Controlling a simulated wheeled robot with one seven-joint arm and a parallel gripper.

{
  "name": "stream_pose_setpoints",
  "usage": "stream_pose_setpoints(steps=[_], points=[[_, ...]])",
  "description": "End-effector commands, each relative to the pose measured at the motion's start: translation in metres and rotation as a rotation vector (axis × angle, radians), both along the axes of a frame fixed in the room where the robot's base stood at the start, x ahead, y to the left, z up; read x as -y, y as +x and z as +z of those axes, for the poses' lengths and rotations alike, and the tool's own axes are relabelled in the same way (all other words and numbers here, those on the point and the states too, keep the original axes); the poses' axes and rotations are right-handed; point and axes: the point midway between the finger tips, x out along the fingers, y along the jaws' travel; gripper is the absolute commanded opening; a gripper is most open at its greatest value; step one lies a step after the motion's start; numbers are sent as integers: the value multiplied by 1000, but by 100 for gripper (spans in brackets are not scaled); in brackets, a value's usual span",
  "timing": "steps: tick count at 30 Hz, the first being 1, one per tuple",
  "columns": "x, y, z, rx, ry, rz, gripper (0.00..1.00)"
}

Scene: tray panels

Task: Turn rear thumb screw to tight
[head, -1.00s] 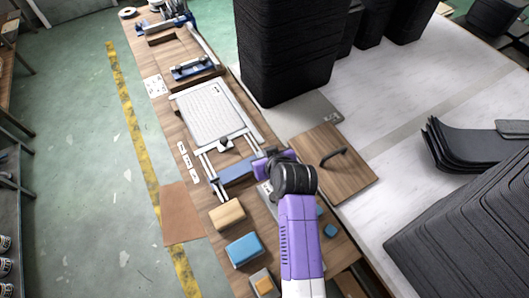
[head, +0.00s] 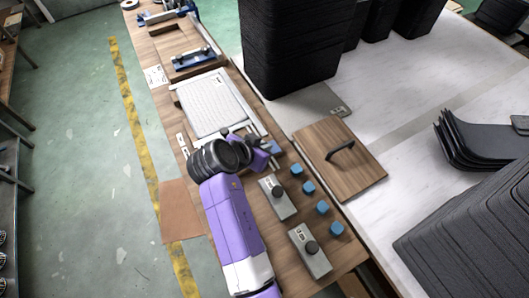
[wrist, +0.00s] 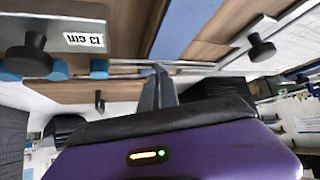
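In the head view two grey plates, each with a black round knob, lie on the right front of the bench: one farther back (head: 280,203), its knob (head: 277,190), and one nearer (head: 316,262), its knob (head: 311,247). I cannot tell for sure which knob is the rear thumb screw. My gripper (wrist: 157,72) points over the bench; its dark fingers look together with nothing between them. In the head view it is behind the farther plate, apart from both knobs. The wrist view shows a black knob at left (wrist: 28,55) and another at right (wrist: 261,47).
Several blue blocks (head: 323,207) lie right of the plates. A wooden board with a black handle (head: 343,168) lies farther right. A white tray panel (head: 212,102) sits in a frame behind my arm. Black stacks (head: 285,45) stand at the back.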

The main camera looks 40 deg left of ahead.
Motion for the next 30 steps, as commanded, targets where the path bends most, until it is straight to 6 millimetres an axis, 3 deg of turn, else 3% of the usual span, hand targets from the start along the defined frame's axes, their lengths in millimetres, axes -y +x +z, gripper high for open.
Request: stream_pose_setpoints(steps=[1,15,30], points=[[-3,-1,-9,-2,-1,-42,0],[-5,-1,-7,-6,-1,-396,0],[-5,-1,-5,-10,-3,-506,0]])
